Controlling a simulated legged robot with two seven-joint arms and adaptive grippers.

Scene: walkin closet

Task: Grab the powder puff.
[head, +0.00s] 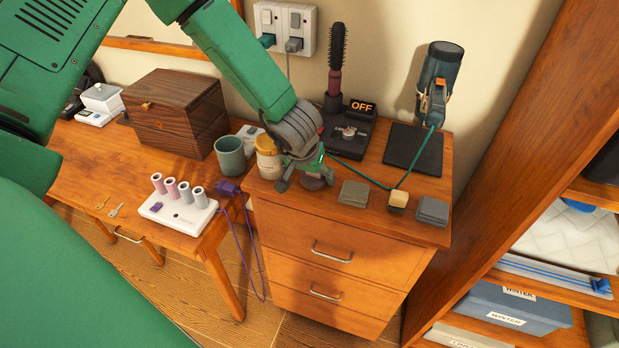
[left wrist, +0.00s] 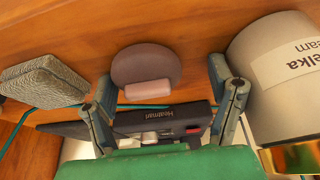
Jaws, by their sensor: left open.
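The powder puff looks like a round mauve-grey disc with a pink band or handle; in the left wrist view the powder puff (left wrist: 146,66) lies on the wooden top just beyond and between my open fingers. In the head view the powder puff (head: 318,182) shows partly, under and beside my left gripper (head: 305,176), which hides the rest. My left gripper also shows in the left wrist view (left wrist: 163,88), its two fingers spread apart with nothing between the tips. I cannot tell whether a finger touches the puff. My right gripper is not in view.
A cream jar (head: 268,158) stands close left of the gripper, with a green cup (head: 230,155) beyond. A grey woven square (head: 353,193) lies to the right. A teal cord (head: 411,172) crosses the top. A black stand (head: 345,130) reading OFF is behind. The cabinet's front edge is near.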

